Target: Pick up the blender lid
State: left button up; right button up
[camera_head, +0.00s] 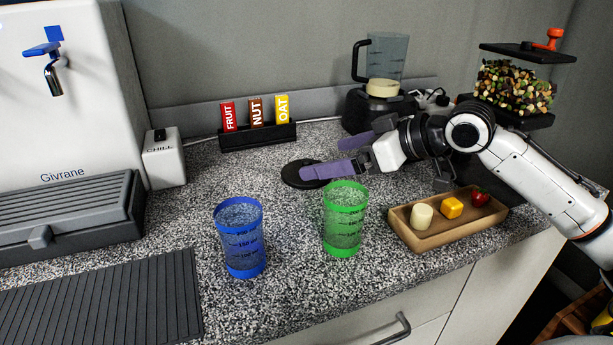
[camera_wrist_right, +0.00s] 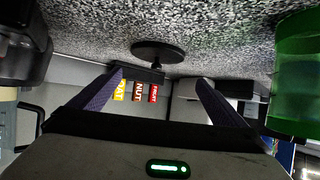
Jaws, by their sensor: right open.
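The blender lid (camera_head: 291,181) is a flat black disc lying on the speckled counter, left of my right gripper. In the right wrist view, which appears upside down, the lid (camera_wrist_right: 158,47) shows its disc and a central knob. My right gripper (camera_head: 322,158) is open, with its purple fingers pointing left. One finger covers part of the lid in the head view. In the wrist view the lid lies ahead, between the directions of the two fingertips (camera_wrist_right: 160,78), with nothing held. The blender jug (camera_head: 388,60) stands on its dark base at the back. My left gripper is out of view.
A green cup (camera_head: 345,228) stands close in front of the right gripper, with a blue cup (camera_head: 239,240) to its left. A wooden tray (camera_head: 430,239) with food pieces lies right. A label rack (camera_head: 258,136) stands behind the lid. Counter left of the lid is clear.

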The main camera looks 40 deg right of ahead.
aim_at(310, 162)
jog(key=shift+x, duration=1.55)
jog(key=x, duration=0.4)
jog(key=shift+w+d, duration=0.1)
jog(key=shift+d, duration=0.3)
jog(key=shift+w+a+f, duration=0.2)
jog(key=shift+w+f, duration=0.1)
jog(key=shift+w, duration=0.15)
jog(key=shift+c, duration=0.5)
jog(key=c, duration=1)
